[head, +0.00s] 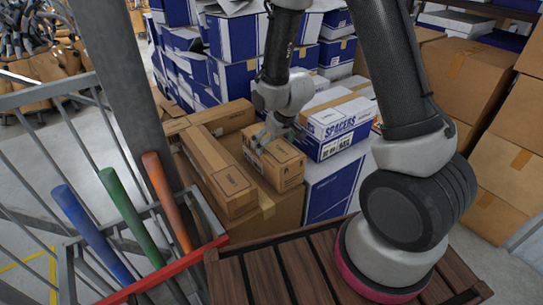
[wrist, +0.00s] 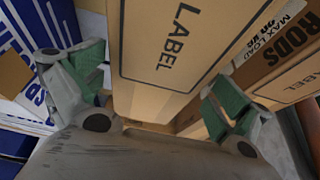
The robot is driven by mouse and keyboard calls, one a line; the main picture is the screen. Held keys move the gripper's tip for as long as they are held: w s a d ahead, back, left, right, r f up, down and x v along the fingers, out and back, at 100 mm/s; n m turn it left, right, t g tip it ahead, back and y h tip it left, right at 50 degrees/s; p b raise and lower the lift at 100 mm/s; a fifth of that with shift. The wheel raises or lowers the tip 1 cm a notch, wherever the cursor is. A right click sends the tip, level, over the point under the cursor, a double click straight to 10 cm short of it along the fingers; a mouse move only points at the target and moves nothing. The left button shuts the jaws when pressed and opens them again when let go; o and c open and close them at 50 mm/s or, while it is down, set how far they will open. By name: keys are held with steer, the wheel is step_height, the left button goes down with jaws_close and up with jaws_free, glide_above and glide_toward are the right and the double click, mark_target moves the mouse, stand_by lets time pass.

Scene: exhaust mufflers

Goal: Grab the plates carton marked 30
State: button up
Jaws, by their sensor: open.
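A small brown carton (head: 281,172) sits on the stacked goods in the middle of the head view, under my gripper (head: 268,138). In the wrist view, a brown carton (wrist: 160,85) printed "LABEL" lies between the spread green-padded fingers of my gripper (wrist: 157,86). The jaws are open, with a finger to either side of it. I cannot tell whether the pads touch it. No "plates" or "30" marking is readable on any carton in either view.
A carton marked "RODS" (wrist: 275,60) lies close on the right in the wrist view. Long brown cartons (head: 217,175) lie left of the small carton. A blue-and-white "SPACERS" box (head: 338,124) stands right of it. A metal post (head: 130,80) and red rail (head: 165,270) are at left.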

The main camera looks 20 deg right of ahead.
steer(key=x, duration=0.4)
steer(key=shift+s+d+f, duration=0.1)
steer(key=shift+s+d, duration=0.05)
steer(key=c, duration=1.5)
